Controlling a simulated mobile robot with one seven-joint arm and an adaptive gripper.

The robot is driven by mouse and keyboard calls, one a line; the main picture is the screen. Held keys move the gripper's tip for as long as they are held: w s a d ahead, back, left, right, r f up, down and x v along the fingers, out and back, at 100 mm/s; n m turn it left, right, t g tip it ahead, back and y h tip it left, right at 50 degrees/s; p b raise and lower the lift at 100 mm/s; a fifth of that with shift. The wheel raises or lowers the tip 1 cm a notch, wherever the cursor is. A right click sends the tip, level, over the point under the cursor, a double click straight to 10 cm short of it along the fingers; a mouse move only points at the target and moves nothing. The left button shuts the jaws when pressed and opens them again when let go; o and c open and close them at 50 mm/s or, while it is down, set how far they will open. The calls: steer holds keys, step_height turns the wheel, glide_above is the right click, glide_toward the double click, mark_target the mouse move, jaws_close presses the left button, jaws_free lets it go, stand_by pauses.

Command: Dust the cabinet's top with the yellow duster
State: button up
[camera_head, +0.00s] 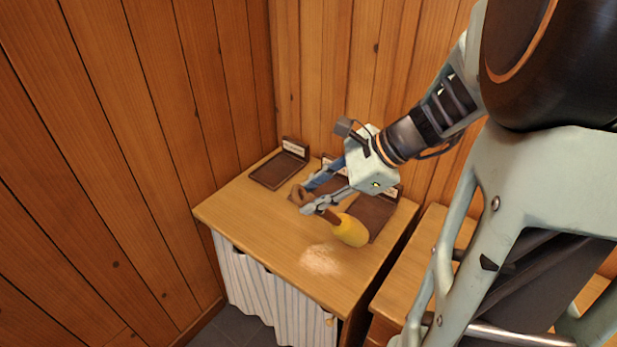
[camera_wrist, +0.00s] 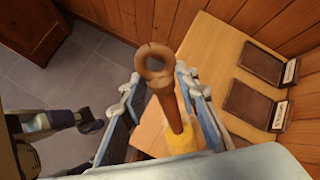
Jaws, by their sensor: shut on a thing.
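The yellow duster (camera_head: 350,231) has a brown wooden handle with a ring at its end. My gripper (camera_head: 311,201) is shut on the handle, above the cabinet's top. In the wrist view the handle (camera_wrist: 169,105) stands between my two fingers (camera_wrist: 160,92), and only part of the yellow head (camera_wrist: 181,143) shows. The cabinet's top (camera_head: 240,208) is light wood. A pale dusty patch (camera_head: 322,260) lies on it near the front edge, just in front of the yellow head. I cannot tell whether the head touches the top.
Dark trays with labelled cards stand along the back of the top, one at the left (camera_head: 278,170) and one at the right (camera_head: 372,214); my gripper partly hides the middle. A striped curtain (camera_head: 262,290) hangs below the top. Wood walls close the back and left. Another wooden surface (camera_head: 408,275) stands at the right.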

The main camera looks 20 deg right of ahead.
mark_target(333, 219)
steer(key=shift+w+r+m+t, duration=0.2)
steer(key=shift+r+m, duration=0.05)
steer(key=shift+r, duration=0.2)
steer(key=shift+w+r+m+t, duration=0.15)
steer(key=shift+r+m+t, duration=0.1)
steer(key=shift+r, duration=0.15)
step_height(333, 219, down, 5)
steer(key=b, duration=0.4)
